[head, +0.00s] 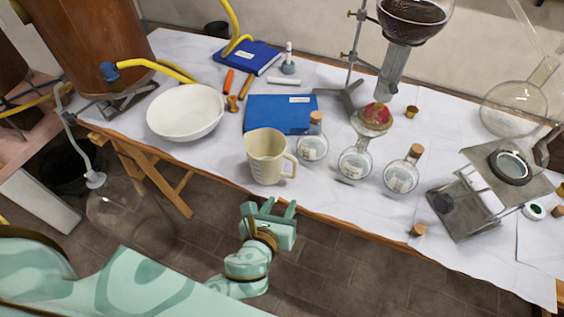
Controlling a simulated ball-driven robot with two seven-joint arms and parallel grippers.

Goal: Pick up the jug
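The jug (264,158) is cream-coloured, with a spout and a handle on its right side. It stands upright near the front edge of the white-covered table (225,158). My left gripper (269,209) is below the jug in the head view, in front of the table edge and apart from the jug. Its two fingers are spread with nothing between them. My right gripper does not show.
A white bowl (185,111) is left of the jug and a blue book (280,113) behind it. Corked flasks (313,147) stand close on its right. A metal stand (470,200) is farther right. A large glass bottle (130,212) is below the table's left end.

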